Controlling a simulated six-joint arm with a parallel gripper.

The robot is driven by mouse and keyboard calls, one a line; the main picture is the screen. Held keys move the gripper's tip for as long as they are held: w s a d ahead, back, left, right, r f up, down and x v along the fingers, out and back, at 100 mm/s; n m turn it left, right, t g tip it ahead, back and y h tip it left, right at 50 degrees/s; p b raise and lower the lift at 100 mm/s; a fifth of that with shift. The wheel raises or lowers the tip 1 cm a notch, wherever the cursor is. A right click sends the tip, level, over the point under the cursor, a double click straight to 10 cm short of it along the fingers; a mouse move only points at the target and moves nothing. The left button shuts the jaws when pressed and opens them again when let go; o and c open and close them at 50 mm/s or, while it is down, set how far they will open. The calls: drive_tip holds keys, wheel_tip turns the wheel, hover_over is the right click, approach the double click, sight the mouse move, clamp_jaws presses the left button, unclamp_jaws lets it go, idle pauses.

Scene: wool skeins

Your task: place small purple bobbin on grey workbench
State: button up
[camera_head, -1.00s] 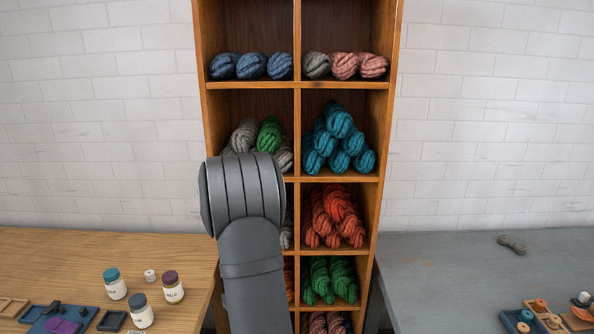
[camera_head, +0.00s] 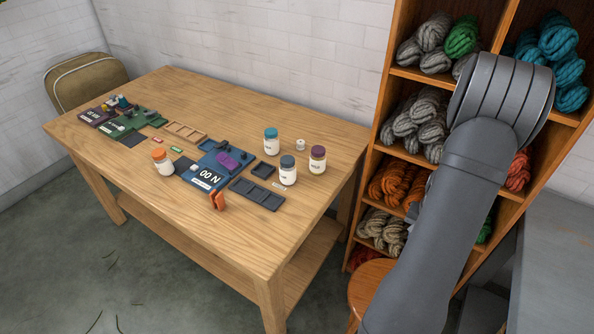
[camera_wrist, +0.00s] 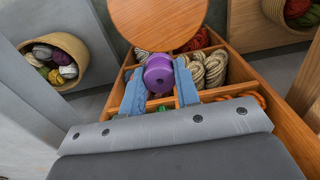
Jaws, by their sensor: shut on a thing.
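The small purple bobbin (camera_wrist: 158,74) is between the blue fingers of my gripper (camera_wrist: 160,80) in the wrist view, held up in front of the shelf. My gripper is shut on it. In the head view my grey arm hides the gripper and the bobbin. The grey workbench (camera_head: 562,262) shows only in part at the right edge of the head view, right of the shelf. The part of its top in view is bare.
The wooden shelf (camera_head: 398,72) holds skeins. A round wooden stool (camera_wrist: 160,22) stands by it. The wooden table (camera_head: 235,245) on the left carries jars, trays and small parts. A basket of skeins (camera_wrist: 58,62) shows at the left in the wrist view.

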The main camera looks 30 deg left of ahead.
drive_tip(key=s+a+r+n, duration=0.4)
drive_tip(key=a+n, duration=0.3)
drive_tip(key=a, duration=0.5)
drive_tip(key=s+a+r+n, duration=0.4)
drive_tip(key=a+n, duration=0.3)
drive_tip(key=a, duration=0.6)
drive_tip(key=s+a+r+n, duration=0.4)
drive_tip(key=s+a+n, duration=0.2)
drive_tip(key=a, duration=0.6)
drive_tip(key=shift+s+a+n, duration=0.3)
drive_tip(key=shift+a+n, duration=0.05)
drive_tip(key=shift+n, duration=0.55)
drive_tip(key=shift+a, duration=0.1)
hover_over(247, 217)
wheel_tip(247, 217, down, 7)
drive_tip(key=shift+w+r, duration=0.15)
drive_tip(key=shift+f, duration=1.85)
drive_tip(key=shift+f, duration=0.1)
